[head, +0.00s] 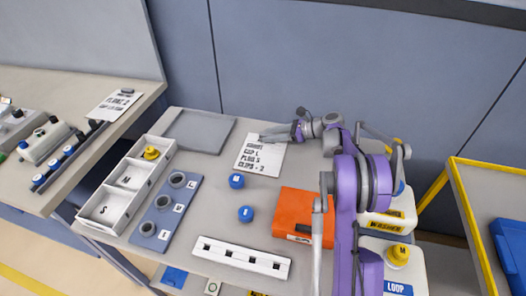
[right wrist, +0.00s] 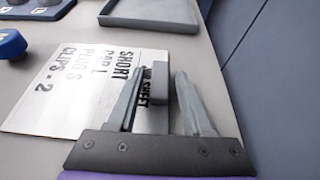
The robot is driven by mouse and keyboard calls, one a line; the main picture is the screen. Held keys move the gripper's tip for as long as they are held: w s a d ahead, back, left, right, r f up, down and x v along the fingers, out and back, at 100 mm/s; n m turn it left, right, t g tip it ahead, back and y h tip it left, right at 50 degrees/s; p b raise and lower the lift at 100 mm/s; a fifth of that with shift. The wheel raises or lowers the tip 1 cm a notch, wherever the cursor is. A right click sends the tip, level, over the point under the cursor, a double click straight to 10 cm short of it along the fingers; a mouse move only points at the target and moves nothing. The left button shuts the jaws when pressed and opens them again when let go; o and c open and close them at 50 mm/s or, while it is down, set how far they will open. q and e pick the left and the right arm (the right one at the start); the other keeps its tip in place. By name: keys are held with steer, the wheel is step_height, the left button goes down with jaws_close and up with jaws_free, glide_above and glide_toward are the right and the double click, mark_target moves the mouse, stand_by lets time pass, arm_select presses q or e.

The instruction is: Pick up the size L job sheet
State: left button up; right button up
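The job sheet reading "SHORT, CAP L, PLUG S, CLIPS - 2" (head: 258,158) lies flat on the grey table at the back; it also shows in the right wrist view (right wrist: 60,97). A grey upright block (right wrist: 160,88) stands at its heading edge and partly hides the heading. My right gripper (head: 268,137) is over that edge, its fingers low and apart. In the right wrist view my right gripper (right wrist: 157,84) has one finger on each side of the block, with gaps. My left gripper is not in view.
A grey tray (head: 198,131) lies left of the sheet. Blue caps (head: 237,181), an orange case (head: 304,215) and a white slotted bar (head: 240,258) are nearer. A compartment box (head: 112,207) stands left. Another sheet (head: 115,104) is on the side bench. A wall rises behind.

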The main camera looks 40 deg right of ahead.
jaws_close()
steer(key=shift+r, duration=0.15)
